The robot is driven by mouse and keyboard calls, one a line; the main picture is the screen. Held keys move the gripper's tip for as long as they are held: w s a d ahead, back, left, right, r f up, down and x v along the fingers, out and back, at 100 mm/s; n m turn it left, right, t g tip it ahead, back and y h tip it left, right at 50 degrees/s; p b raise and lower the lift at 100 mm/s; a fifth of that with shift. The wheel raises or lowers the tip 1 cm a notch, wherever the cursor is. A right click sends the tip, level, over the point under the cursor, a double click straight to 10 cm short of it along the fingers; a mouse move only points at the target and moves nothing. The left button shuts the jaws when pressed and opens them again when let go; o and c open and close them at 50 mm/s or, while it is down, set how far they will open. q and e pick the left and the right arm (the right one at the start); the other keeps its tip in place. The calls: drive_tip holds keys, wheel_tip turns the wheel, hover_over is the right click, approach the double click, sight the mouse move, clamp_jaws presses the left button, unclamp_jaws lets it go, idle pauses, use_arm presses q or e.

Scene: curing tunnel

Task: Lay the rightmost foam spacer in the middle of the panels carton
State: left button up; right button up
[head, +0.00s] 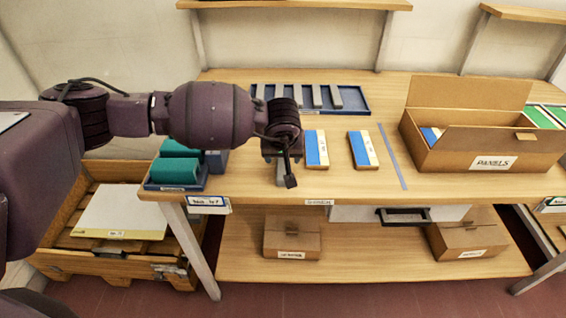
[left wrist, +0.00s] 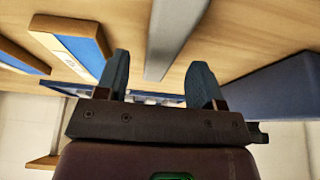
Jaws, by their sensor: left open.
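Several grey foam spacers lie in a row in a blue tray (head: 366,110) at the back of the bench; the rightmost foam spacer (head: 336,97) is near its right end. The open panels carton (head: 477,163) stands at the right, labelled PANELS, with a blue-and-white panel (head: 431,134) showing inside; the middle of its floor is hidden. My left gripper (head: 288,165) is over the bench, in front of the tray, pointing down. In the left wrist view the left gripper (left wrist: 160,85) is open, and a grey strip (left wrist: 175,40) shows beyond its fingers, apart from them. My right gripper is out of view.
Two blue-and-white panels (head: 363,149) lie between my left gripper and the carton, beside a thin grey-blue strip (head: 392,157). Green blocks (head: 175,170) stand at the left. Small cartons (head: 292,238) sit on the lower shelf. Bench space behind the panels is clear.

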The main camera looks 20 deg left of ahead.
sight(282, 160)
use_arm(q)
drive_tip(key=shift+x, duration=0.9)
drive_tip(key=c, duration=1.1)
drive_tip(key=shift+o, duration=0.2)
drive_tip(key=shift+s+d+r+m+p, duration=0.7)
drive_tip(key=shift+s+d+r+m, duration=0.25)
drive_tip(key=shift+r, duration=9.65)
drive_tip(key=s+a+f, duration=0.2)
drive_tip(key=s+f, duration=0.5)
drive_tip(key=s+a+f+m+h, duration=0.1)
drive_tip(key=s+a+f, duration=0.2)
drive_tip(key=s+f, duration=0.4)
drive_tip(key=shift+s+a, duration=0.15)
drive_tip(key=shift+a, duration=0.1)
